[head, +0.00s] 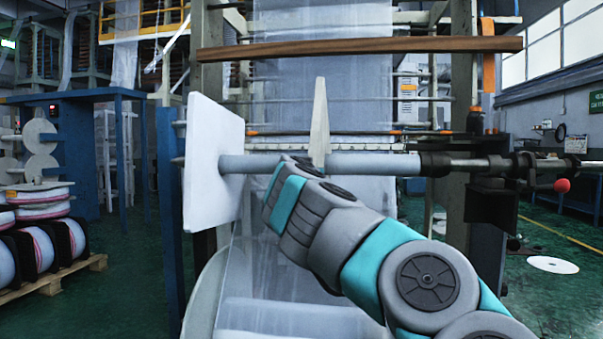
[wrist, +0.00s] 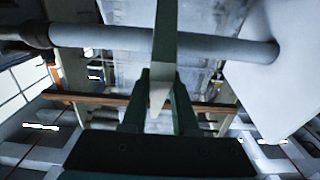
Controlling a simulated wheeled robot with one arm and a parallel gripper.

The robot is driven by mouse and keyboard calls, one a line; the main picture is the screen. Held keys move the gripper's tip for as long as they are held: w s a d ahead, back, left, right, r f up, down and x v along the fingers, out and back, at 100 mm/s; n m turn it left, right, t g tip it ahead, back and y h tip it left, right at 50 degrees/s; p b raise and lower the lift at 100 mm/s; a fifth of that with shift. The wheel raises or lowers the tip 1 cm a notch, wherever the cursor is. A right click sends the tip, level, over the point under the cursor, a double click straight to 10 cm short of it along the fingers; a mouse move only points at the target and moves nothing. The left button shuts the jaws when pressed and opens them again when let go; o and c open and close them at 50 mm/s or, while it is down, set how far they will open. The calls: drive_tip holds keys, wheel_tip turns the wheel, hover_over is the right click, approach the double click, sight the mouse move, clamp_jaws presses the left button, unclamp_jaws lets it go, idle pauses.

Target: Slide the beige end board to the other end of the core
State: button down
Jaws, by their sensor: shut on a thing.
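The beige end board (head: 319,120) is seen nearly edge-on, standing upright at about the middle of the grey core (head: 375,164). In the wrist view the beige board (wrist: 165,40) crosses the core (wrist: 110,38) and runs down between the fingers. My gripper (wrist: 161,82) is shut on its edge. In the head view my arm hides the gripper and the board's lower part. A white end board (head: 212,165) stands at the core's left end; it also shows at the right of the wrist view (wrist: 275,80).
A black holder (head: 435,164) and shaft carry the core's right end, with a red knob (head: 562,185) farther right. A wooden bar (head: 360,47) spans above. Clear film (head: 320,95) hangs behind. The core is bare on both sides of the beige board.

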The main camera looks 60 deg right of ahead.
drive_tip(key=s+d, duration=0.4)
drive_tip(key=s, duration=0.5)
drive_tip(key=shift+s, duration=0.4)
idle(0.4)
drive_tip(key=s+d, duration=0.5)
drive_tip(key=s, duration=0.8)
drive_tip(key=shift+d, duration=0.2)
idle(0.5)
drive_tip(key=shift+s+d, duration=0.35)
drive_tip(key=shift+s, duration=0.4)
drive_tip(key=c, duration=0.6)
unclamp_jaws()
drive_tip(key=shift+a, duration=0.15)
drive_tip(key=b+v, duration=0.1)
drive_tip(key=v, duration=0.6)
drive_tip(key=shift+a, duration=0.25)
